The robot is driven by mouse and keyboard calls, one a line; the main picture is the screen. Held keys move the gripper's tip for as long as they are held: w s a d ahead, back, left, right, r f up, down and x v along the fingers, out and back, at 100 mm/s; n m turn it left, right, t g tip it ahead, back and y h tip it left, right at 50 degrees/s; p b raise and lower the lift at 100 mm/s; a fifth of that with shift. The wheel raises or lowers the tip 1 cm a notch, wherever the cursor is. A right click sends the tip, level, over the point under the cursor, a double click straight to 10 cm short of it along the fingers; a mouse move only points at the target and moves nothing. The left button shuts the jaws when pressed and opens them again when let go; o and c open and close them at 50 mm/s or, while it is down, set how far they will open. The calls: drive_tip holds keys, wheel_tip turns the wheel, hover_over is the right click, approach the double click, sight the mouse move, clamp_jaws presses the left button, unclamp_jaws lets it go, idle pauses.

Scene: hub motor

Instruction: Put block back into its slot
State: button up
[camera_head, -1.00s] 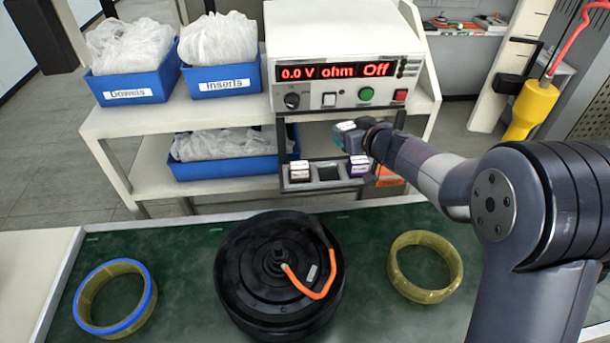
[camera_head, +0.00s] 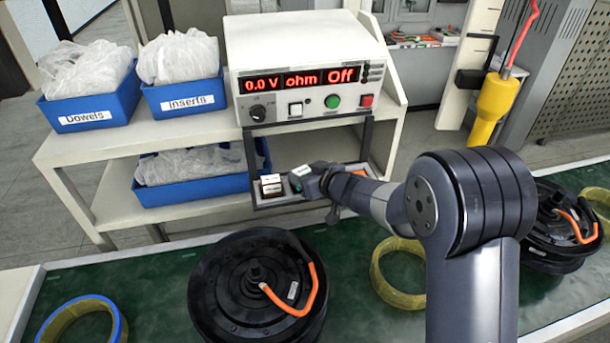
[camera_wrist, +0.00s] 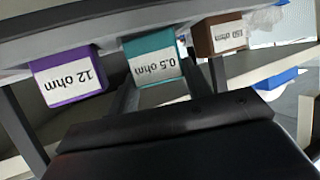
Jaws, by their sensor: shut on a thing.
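The teal block labelled 0.5 ohm (camera_wrist: 155,61) is held between the fingers of my gripper (camera_wrist: 160,92). In the head view the teal block (camera_head: 299,172) is at the tray (camera_head: 260,203), at its middle slot, between the other blocks. My gripper (camera_head: 312,180) covers much of that slot, so I cannot tell how deep the block sits. The brown block (camera_head: 271,186) stands in the left slot; it also shows in the wrist view (camera_wrist: 218,38). The purple block labelled 12 ohm (camera_wrist: 68,78) is on the teal block's other side; my gripper hides it in the head view.
The meter box (camera_head: 300,70) stands on the shelf above the tray. Blue bins (camera_head: 90,112) are at the left. On the green bench are a black hub motor (camera_head: 225,290), yellow rings (camera_head: 385,285) and another motor (camera_head: 550,245) at the right.

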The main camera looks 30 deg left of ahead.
drive_tip(key=shift+r, duration=0.1)
drive_tip(key=o, duration=1.1)
drive_tip(key=shift+f, duration=0.2)
drive_tip(key=shift+r, duration=0.1)
drive_tip(key=shift+r, duration=0.15)
drive_tip(key=v, duration=1.2)
drive_tip(key=shift+s, duration=0.1)
drive_tip(key=shift+a, duration=0.1)
